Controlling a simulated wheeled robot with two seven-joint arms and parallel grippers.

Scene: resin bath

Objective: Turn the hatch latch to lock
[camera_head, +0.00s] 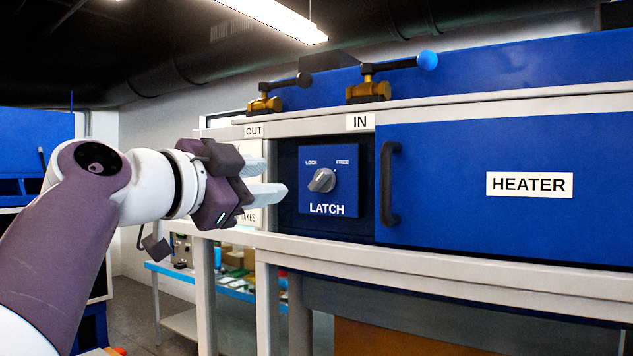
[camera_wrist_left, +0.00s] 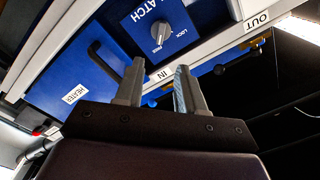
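The latch is a grey knob (camera_head: 322,180) on a blue panel (camera_head: 328,205) marked LATCH, with LOCK at upper left and FREE at upper right. The knob seems to point toward FREE. It also shows in the left wrist view (camera_wrist_left: 160,31), upside down and beyond the fingertips. My left gripper (camera_head: 277,177) is open and empty, just left of the panel in the head view, its two pale fingers pointing right toward the knob. In the left wrist view the gripper (camera_wrist_left: 160,65) has a clear gap between its fingers. My right gripper is not in view.
A blue HEATER hatch (camera_head: 450,180) with a black vertical handle (camera_head: 389,184) is right of the latch panel. Two brass valves, one with a black knob (camera_head: 304,79) and one with a blue knob (camera_head: 427,60), stand above the OUT and IN labels. A white frame rail (camera_head: 420,266) runs below.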

